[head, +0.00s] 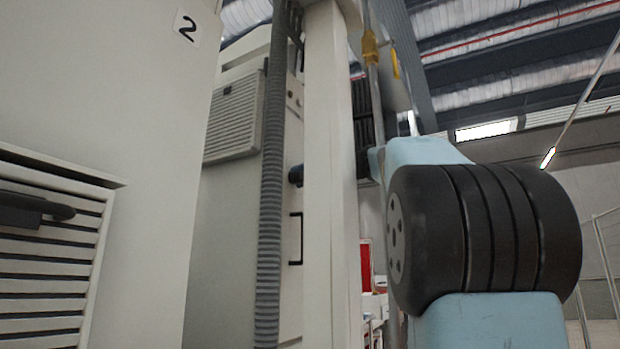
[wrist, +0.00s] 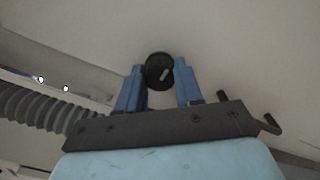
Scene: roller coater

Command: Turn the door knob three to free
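A round black knob (wrist: 159,70) with a pale mark across its face sits on a pale panel in the wrist view. My gripper (wrist: 160,72) has its two blue fingers apart, one on each side of the knob. The fingertips line up with the knob's edges, but I cannot tell whether they touch it. No number shows beside this knob. In the head view a small dark shape (head: 296,175) sticks out beside the white post; I cannot tell whether it is the knob or my fingertips. The post hides most of that area.
A black bar handle (head: 295,239) is below the dark shape. A white post (head: 330,190) and a grey corrugated hose (head: 271,190) stand in front of the cabinet. The near panel at left has a "2" label (head: 187,26), a vent (head: 45,270) and a black handle (head: 35,210).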

